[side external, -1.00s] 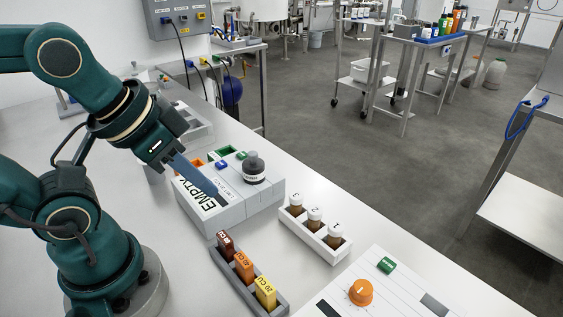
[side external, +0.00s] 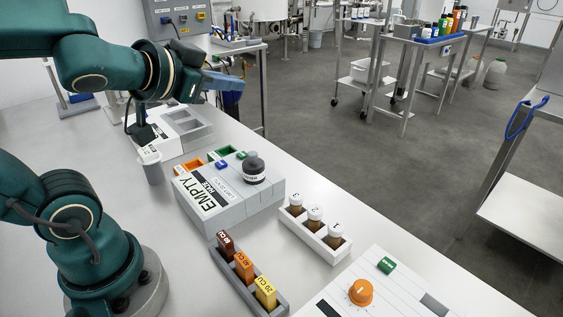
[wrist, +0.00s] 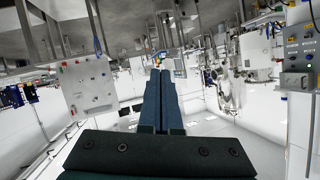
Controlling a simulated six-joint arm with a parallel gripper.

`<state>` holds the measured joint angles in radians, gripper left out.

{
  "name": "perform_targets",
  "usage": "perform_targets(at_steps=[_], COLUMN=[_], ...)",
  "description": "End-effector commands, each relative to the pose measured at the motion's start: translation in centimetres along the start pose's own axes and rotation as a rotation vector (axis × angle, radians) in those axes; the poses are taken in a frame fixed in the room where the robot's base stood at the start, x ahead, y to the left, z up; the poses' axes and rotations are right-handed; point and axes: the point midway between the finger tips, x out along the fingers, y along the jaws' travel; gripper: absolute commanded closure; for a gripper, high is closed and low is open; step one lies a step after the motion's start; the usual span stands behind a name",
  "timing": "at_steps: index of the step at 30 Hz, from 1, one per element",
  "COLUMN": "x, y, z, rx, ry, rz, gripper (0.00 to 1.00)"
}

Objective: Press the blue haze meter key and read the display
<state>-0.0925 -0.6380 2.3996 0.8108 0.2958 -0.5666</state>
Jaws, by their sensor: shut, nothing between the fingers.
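The grey box-shaped meter (side external: 240,208) stands on the bench in the side view. A small blue key (side external: 222,165) is on its top, and a white panel (side external: 197,196) there reads EMPTY in large black letters. My gripper (side external: 240,84) is raised above and behind the box, pointing right, well apart from the key. Its fingers are together with nothing between them; they also show in the wrist view (wrist: 159,75). The wrist view does not clearly show the key.
Brown vials in a white rack (side external: 325,247), coloured blocks in a grey rack (side external: 240,289) and a panel with an orange knob (side external: 361,292) are in front.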

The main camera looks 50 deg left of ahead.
Motion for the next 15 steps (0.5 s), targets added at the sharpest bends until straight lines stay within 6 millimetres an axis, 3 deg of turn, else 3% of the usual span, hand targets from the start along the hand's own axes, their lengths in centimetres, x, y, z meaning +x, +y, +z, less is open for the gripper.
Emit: perform_targets(at_steps=[3,8,15], x=[1.1,2.3,4.2], y=[-0.8,-1.0,-0.8], z=[-2.0,-3.5,-2.3], rx=[0.08,0.205,0.402], ry=[0.099,0.184,0.17], rz=[-0.002,0.044,0.186], gripper=[1.0,1.0,1.0])
